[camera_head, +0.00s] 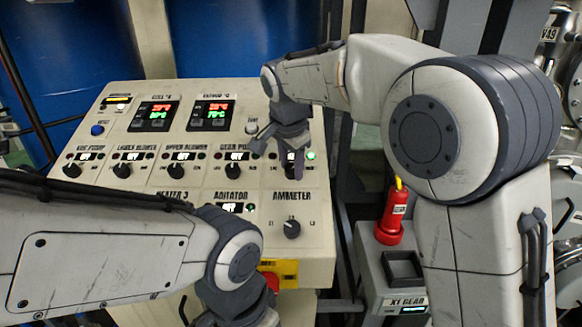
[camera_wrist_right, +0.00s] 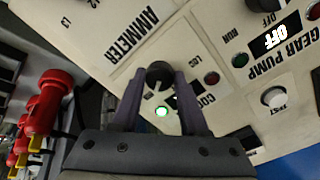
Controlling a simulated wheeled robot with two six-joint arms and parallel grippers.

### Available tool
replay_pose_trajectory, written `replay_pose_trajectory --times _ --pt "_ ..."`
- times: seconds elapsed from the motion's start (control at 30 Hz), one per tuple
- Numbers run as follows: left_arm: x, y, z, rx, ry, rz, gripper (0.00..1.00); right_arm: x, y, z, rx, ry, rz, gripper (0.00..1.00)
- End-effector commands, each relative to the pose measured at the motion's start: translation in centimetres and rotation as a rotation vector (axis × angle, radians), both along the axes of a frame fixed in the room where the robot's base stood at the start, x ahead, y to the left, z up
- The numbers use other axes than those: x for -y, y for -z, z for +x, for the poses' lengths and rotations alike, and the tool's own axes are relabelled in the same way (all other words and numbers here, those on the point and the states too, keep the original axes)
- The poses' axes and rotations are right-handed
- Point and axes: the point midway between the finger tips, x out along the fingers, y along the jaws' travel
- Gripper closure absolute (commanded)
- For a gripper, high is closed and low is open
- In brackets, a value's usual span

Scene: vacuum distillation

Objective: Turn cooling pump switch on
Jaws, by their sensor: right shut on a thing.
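The cooling pump switch is a black round knob (camera_wrist_right: 158,74) on the cream control panel (camera_head: 130,225). In the right wrist view it sits between my right gripper's two fingers (camera_wrist_right: 158,98), which are shut on it. Part of its label, "COO", shows beside a finger. A green lamp (camera_wrist_right: 161,112) close to the knob is lit; it also glows in the head view (camera_head: 310,155). In the head view my right gripper (camera_head: 292,160) points down at the panel and hides the knob. My left arm's wrist is at the bottom edge, its fingers out of frame.
Similar knobs line the row to the left, including the gear pump knob (camera_head: 234,169). The ammeter knob (camera_head: 292,229) is just below my right gripper. A red flashlight-like object (camera_head: 390,220) stands right of the panel. My left forearm covers the panel's lower left.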

Motion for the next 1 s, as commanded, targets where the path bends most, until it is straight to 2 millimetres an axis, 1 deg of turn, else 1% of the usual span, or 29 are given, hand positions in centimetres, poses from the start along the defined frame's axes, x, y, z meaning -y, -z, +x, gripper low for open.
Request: replay_pose_trajectory --times 0.23,0.6,0.63,0.67,0.7,1.0 --pt "0.0 0.11 0.0 0.0 0.0 0.0 1.0 0.03 -0.11 0.03 0.002 0.038 0.015 1.0" --pt "0.0 0.11 0.0 0.0 0.0 0.0 1.0 0.03 -0.13 0.03 0.003 0.042 0.017 1.0" --pt "0.0 0.11 0.0 0.0 0.0 0.0 1.0 0.03 -0.13 0.04 0.003 0.042 0.017 0.53" --pt "0.0 0.11 0.0 0.0 0.0 0.0 1.0 0.03 -0.13 0.04 0.003 0.042 0.017 0.41" --pt "0.0 0.11 0.01 0.0 0.0 0.0 1.0 0.03 -0.12 0.03 0.002 0.042 0.017 0.27" --pt "0.0 0.13 0.0 0.0 0.0 0.0 1.0 0.01 -0.08 0.01 0.001 0.04 0.016 0.27"
